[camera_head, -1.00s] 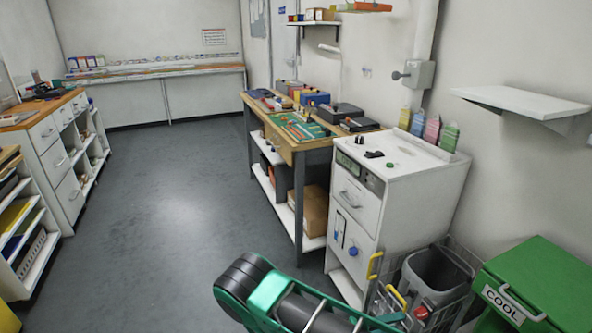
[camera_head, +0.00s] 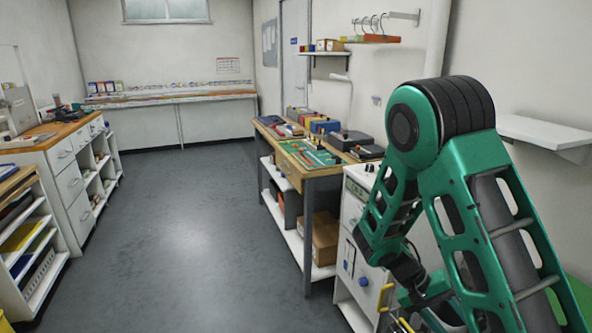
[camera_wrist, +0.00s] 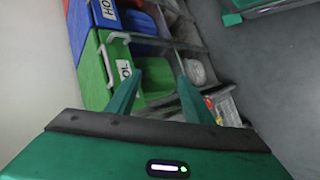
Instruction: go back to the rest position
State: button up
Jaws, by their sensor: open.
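My gripper (camera_wrist: 157,82) shows in the wrist view with its two green fingers apart and nothing between them. The fingers cannot be made out in that view.
A white cabinet (camera_head: 352,207) stands behind my arm, partly hidden. A workbench (camera_head: 313,172) with tools is left of it. A wall shelf (camera_head: 545,136) is close at the right. Drawers (camera_head: 73,191) line the left. The grey floor (camera_head: 170,240) between is clear.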

jog(key=s+d+r+m+t+y, duration=0.2)
jog(key=s+r+y, duration=0.6)
jog(key=s+r, duration=1)
jog(key=shift+s+t, duration=1.05)
jog(key=shift+t, duration=0.15)
jog(key=shift+w+f, duration=0.25)
jog(key=shift+w, duration=0.35)
